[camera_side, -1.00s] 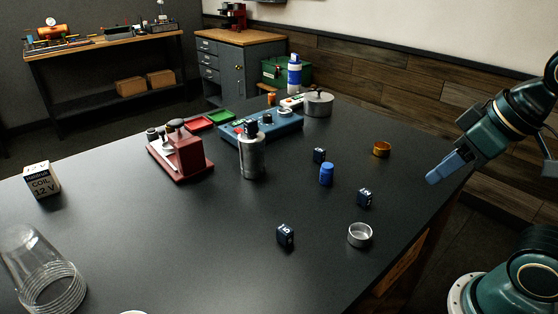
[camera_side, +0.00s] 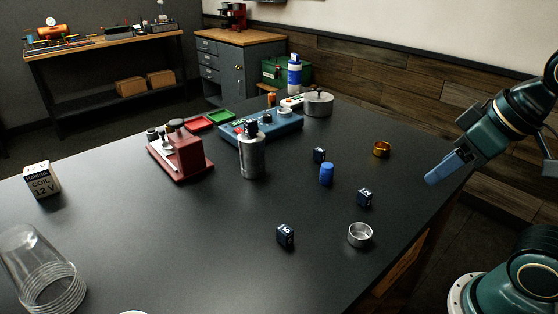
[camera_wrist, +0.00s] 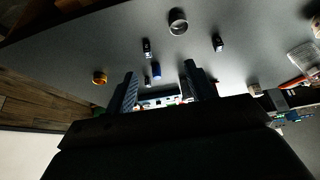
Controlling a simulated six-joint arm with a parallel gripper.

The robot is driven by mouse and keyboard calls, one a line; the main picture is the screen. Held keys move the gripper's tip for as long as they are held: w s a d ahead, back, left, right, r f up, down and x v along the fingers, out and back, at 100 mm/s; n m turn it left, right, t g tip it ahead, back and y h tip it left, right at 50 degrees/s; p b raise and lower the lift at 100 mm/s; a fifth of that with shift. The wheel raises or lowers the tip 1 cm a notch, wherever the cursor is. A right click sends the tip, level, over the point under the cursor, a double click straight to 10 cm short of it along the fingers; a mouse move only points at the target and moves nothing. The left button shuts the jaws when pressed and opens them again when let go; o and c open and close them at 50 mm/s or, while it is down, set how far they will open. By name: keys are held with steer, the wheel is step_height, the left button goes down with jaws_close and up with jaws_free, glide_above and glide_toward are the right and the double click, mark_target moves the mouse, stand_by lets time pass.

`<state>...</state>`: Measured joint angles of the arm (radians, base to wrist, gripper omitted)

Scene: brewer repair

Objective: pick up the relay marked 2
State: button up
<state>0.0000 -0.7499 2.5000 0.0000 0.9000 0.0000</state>
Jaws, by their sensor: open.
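Three small dark blue relays stand on the black table. One (camera_side: 319,155) is farthest back, one (camera_side: 364,197) is right of centre, and one (camera_side: 285,235) is nearest the front. White marks show on them, but I cannot read which is marked 2. In the wrist view they show as small dark blocks: one (camera_wrist: 147,48) left of centre, one (camera_wrist: 217,43) to the right, and one (camera_wrist: 148,81) close to the fingers. My gripper (camera_side: 440,172) is at the right, above the table's right edge, apart from all relays. Its two fingers (camera_wrist: 160,80) are spread with nothing between them touching.
A blue cylinder (camera_side: 326,174) stands between the relays. A silver ring-shaped cup (camera_side: 360,235) and a brass ring (camera_side: 381,149) are nearby. A metal canister (camera_side: 251,157), red device (camera_side: 181,153) and blue tester (camera_side: 270,124) stand farther left.

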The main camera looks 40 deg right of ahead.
steer(key=n+g+y, duration=0.5)
steer(key=n+y, duration=0.3)
steer(key=n, duration=0.4)
glide_above(364, 196)
steer(key=d, duration=0.3)
step_height(364, 196, down, 10)
steer(key=d+f+n+y, duration=0.1)
steer(key=d+f+n+t+y, duration=0.1)
steer(key=d+f, duration=0.1)
steer(key=s+d+f+n+y, duration=0.1)
steer(key=d+y, duration=0.1)
steer(key=shift+d+f+t, duration=0.15)
steer(key=shift+t, duration=0.15)
steer(key=shift+s+d+f+n+y, duration=0.1)
steer(key=shift+d+f+n+y, duration=0.2)
steer(key=shift+d+n, duration=0.15)
steer(key=shift+a, duration=0.1)
steer(key=shift+x, duration=1.2)
